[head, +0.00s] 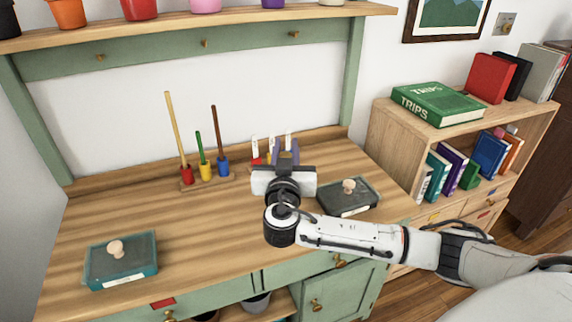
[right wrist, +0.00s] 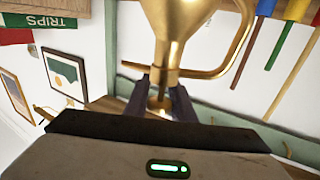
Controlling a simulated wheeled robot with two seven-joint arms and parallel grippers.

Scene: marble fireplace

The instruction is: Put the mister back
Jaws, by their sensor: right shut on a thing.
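The brass mister (right wrist: 178,35) shows large in the right wrist view, with a looped handle and a thin side piece. My right gripper (right wrist: 160,95) is shut on its narrow part, one dark finger on each side. In the head view my right gripper (head: 285,152) is over the back right part of the wooden worktop (head: 200,245). There the gripper and wrist hide nearly all of the mister. I cannot tell whether the mister touches the worktop. My left gripper is not in view.
White labels (head: 255,145) stand just behind the gripper. A black tray (head: 350,197) with a knob sits to its right, a teal tray (head: 122,262) at front left. Coloured tools (head: 205,160) stand upright at back left. Pots (head: 140,8) line the shelf above. The worktop's middle is clear.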

